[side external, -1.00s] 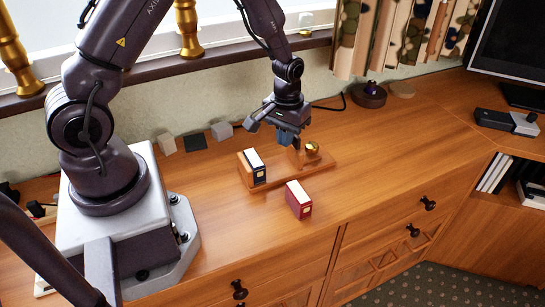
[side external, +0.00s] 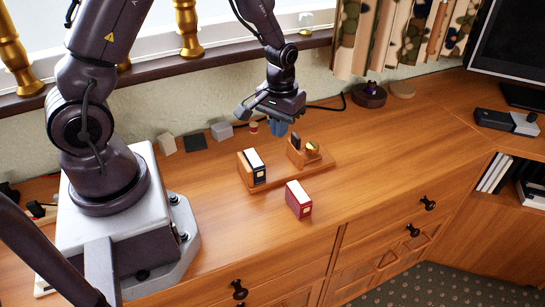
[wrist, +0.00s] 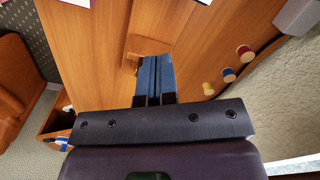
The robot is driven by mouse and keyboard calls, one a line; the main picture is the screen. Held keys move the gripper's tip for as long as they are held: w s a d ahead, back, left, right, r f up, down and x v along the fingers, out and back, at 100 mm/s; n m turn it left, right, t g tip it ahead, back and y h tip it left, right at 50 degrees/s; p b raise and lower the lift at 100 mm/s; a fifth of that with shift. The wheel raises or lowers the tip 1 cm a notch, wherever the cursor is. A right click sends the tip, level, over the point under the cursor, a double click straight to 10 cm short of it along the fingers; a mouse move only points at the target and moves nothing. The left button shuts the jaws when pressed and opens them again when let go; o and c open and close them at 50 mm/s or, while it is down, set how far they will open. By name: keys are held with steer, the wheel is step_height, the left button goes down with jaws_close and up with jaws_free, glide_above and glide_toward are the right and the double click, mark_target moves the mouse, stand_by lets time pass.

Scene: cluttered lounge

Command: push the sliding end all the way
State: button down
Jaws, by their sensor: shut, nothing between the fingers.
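A wooden book rack (side external: 284,176) lies on the cabinet top.
A red book (side external: 298,199) stands in front of the rack. Grey blocks (side external: 221,131) and a small red-topped piece (side external: 253,127) are near the wall. A dark round base (side external: 370,95) is at the back. The cabinet top right of the rack is clear.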

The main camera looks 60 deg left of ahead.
step_height(320, 180, up, 4)
steer(key=shift+f, duration=0.1)
stand_by(0.4)
steer(key=s+d+r+m+t, duration=0.2)
steer(key=s+d+r+m, duration=0.1)
steer(key=s+r, duration=0.4)
steer(key=s+d+r+m+t, duration=0.3)
steer(key=s+r, duration=0.5)
steer(key=r, duration=0.5)
steer(key=shift+d+t, duration=0.3)
steer(key=shift+d, duration=0.5)
